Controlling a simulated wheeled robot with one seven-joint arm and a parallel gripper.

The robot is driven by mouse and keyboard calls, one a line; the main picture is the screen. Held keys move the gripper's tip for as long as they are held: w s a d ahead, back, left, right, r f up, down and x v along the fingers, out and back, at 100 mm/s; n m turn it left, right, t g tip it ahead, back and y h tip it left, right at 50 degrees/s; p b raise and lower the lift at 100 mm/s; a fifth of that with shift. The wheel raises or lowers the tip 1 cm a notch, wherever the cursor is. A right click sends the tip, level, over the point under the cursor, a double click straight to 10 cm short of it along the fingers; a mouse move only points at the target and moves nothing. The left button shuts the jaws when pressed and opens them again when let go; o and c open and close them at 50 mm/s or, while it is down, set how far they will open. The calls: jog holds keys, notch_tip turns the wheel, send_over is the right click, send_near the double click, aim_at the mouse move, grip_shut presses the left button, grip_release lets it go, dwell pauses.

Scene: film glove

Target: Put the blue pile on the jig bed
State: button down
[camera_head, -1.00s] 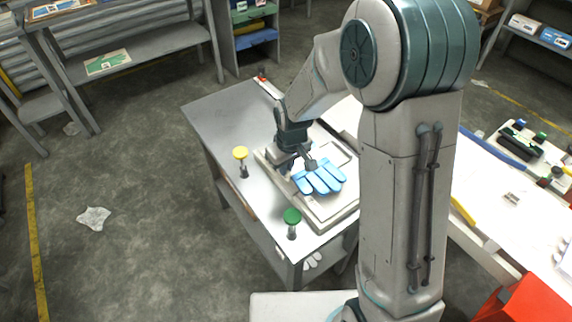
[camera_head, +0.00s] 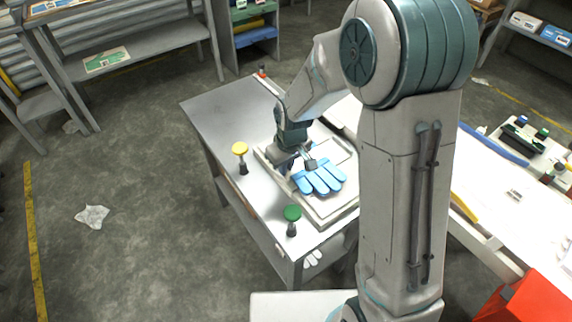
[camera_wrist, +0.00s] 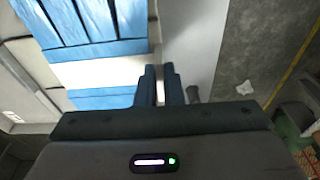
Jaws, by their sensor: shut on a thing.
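The blue pile (camera_head: 328,180), shaped like a glove with several fingers, lies flat over the pale jig bed (camera_head: 322,211) on the grey table. My gripper (camera_head: 308,163) is low at the back-left edge of the pile. In the wrist view, the fingers of my gripper (camera_wrist: 160,80) are close together with a narrow pale gap between them. The blue pile (camera_wrist: 90,22) fills the upper left there, right beside the fingers. The jaws are shut on the pile's edge; the exact grip is hard to see. I cannot tell whether the pile touches the bed.
A yellow-topped post (camera_head: 240,150) and a green-topped post (camera_head: 292,214) stand along the table's front-left side. The table's far left (camera_head: 220,105) is bare. A white worktop (camera_head: 490,205) with tools is at the right, behind my arm. A red box (camera_head: 535,300) is at lower right.

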jog(key=shift+f+b, duration=0.85)
jog(key=shift+f, duration=0.25)
jog(key=c, duration=1.5)
grip_release()
jog(key=r, duration=0.4)
jog(key=s+r, duration=0.1)
jog(key=r, duration=0.4)
jog(key=d+r, duration=0.1)
jog(key=r, duration=0.3)
jog(key=shift+s+r, duration=0.35)
jog(key=shift+r, duration=0.05)
jog(key=shift+d, duration=0.15)
jog(key=s+d+r+m, duration=0.1)
jog(key=s+d+m, duration=0.1)
jog(key=s+d, duration=0.2)
jog(key=s+d+r+m, duration=0.1)
jog(key=s+d+m, duration=0.1)
jog(key=s+d, duration=0.2)
jog(key=s+d+r+m+t+h, duration=0.1)
jog(key=s+d+m, duration=0.2)
jog(key=s, duration=0.6)
jog(key=shift+d, duration=0.7)
